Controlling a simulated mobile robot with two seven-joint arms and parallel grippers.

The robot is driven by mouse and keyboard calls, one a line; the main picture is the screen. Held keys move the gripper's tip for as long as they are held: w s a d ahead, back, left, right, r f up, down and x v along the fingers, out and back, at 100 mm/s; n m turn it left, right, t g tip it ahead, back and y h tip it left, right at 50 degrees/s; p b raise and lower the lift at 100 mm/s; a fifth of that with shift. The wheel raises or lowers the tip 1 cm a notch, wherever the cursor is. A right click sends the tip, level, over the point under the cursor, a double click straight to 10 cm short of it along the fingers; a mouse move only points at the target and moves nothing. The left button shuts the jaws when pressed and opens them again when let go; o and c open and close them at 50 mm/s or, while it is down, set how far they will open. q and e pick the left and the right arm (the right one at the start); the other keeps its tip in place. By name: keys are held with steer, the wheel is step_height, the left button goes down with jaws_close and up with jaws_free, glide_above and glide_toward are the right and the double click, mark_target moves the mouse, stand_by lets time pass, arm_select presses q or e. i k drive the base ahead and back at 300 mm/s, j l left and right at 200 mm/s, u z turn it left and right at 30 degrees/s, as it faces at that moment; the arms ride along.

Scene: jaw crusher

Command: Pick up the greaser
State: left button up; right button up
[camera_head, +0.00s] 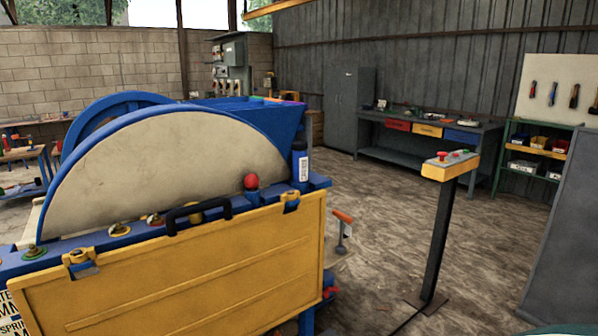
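No object is clearly recognisable as the greaser. A dark blue cylinder with a white label (300,166) stands upright at the right end of the blue jaw crusher's (318,183) top edge. A grey tool with an orange handle (342,226) shows just right of the crusher's yellow panel (190,270). I cannot tell whether either one is the greaser. Neither of my grippers shows in the head view.
A red knob (251,182) and a black handle (198,212) sit along the crusher's edge. A control post with a yellow button box (450,166) stands to the right. A workbench (425,124) and green shelf (532,160) stand behind. Open floor (390,220) lies between.

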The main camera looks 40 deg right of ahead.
mark_target(300, 158)
steer(key=i+l, duration=0.1)
steer(key=l, duration=1.2)
steer(key=i+l, duration=0.15)
steer(key=l, duration=0.55)
